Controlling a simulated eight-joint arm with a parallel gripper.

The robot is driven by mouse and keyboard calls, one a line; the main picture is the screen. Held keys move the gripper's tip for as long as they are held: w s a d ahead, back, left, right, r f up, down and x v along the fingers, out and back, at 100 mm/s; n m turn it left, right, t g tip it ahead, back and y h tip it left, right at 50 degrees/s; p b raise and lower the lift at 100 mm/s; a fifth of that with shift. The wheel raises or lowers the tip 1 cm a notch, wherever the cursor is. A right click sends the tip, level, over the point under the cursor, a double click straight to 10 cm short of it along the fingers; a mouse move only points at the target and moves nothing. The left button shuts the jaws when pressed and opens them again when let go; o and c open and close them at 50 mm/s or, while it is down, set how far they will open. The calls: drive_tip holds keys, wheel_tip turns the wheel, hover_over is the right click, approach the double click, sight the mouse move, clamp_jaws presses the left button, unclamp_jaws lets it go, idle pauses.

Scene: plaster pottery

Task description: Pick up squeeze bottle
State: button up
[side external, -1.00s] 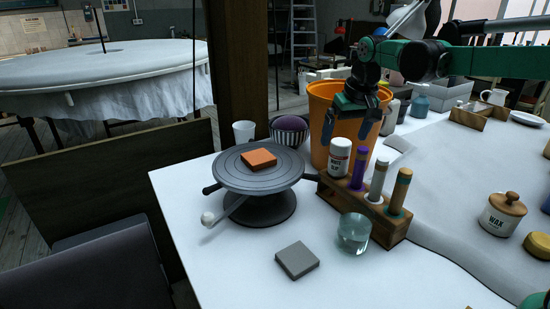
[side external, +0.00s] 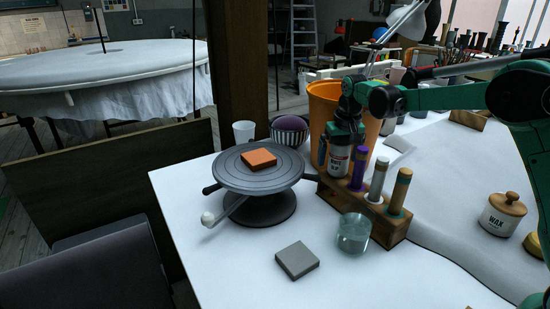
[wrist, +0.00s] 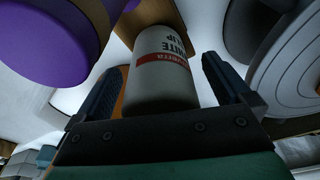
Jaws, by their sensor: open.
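The squeeze bottle (side external: 338,164) is white with a label that has a red band, and it stands upright at the left end of a wooden rack (side external: 362,213). My gripper (side external: 341,155) is open and lowered over the bottle, with a finger on either side. In the wrist view the bottle (wrist: 162,72) lies between the two fingers of my gripper (wrist: 165,80), with a visible gap on each side. The bottle's top is hidden by my gripper in the side external view.
A purple tube (side external: 357,169) stands close beside the bottle, with two more tubes further right. An orange bucket (side external: 322,103) is right behind. A turntable (side external: 258,180) with an orange block (side external: 258,158) is left. A glass (side external: 354,234) stands in front.

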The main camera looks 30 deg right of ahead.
drive_tip(key=c, duration=0.8)
drive_tip(key=shift+r, duration=0.1)
wheel_tip(320, 180, up, 10)
drive_tip(key=shift+f, duration=0.1)
idle(0.4)
